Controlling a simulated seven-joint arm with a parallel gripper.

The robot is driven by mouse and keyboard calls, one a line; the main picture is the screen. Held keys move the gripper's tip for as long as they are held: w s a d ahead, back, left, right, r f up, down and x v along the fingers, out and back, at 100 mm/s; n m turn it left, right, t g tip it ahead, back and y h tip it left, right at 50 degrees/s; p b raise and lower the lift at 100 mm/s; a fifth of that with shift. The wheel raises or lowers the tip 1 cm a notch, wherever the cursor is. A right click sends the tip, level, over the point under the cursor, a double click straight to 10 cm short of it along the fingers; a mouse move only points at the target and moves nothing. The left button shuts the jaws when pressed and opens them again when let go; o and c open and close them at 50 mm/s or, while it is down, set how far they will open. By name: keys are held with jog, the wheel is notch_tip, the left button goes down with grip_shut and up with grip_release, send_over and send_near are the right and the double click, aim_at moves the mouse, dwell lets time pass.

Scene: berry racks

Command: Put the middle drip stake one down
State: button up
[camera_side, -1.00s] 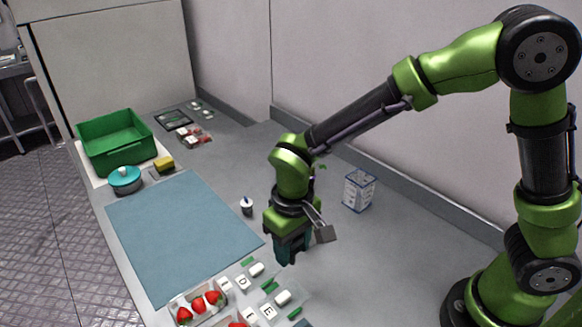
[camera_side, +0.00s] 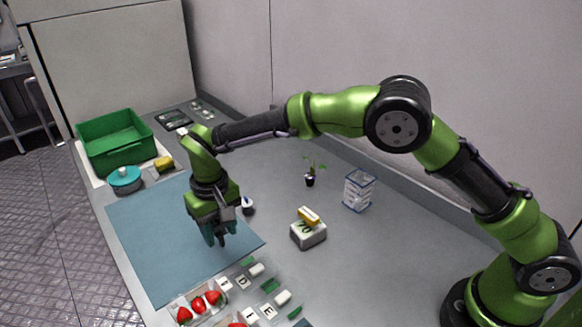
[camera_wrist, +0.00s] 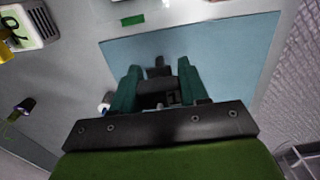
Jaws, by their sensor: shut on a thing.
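My gripper (camera_side: 217,238) is over the right part of the blue-grey mat (camera_side: 140,235), pointing down. In the wrist view its teal fingers (camera_wrist: 158,88) are closed around a small black piece (camera_wrist: 157,70). This may be the drip stake, but its full shape is hidden by the fingers. I cannot tell whether it touches the mat. A white block with a printed number (camera_side: 308,236) stands to the right on the bench, with a yellow piece (camera_side: 309,216) on top. No other drip stake can be clearly picked out.
Strawberries (camera_side: 198,304) and white lettered tags (camera_side: 242,282) lie at the front. A small blue-and-white pot (camera_side: 248,206) stands close behind my gripper. A green crate (camera_side: 115,143) and teal pot (camera_side: 124,180) stand far left.

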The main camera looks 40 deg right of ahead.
aim_at(221, 243)
jog(key=shift+w+a+f, duration=0.1)
jog(key=shift+w+f, duration=0.1)
jog(key=shift+f, duration=1.6)
jog(key=shift+f, duration=0.15)
jog(key=o, duration=1)
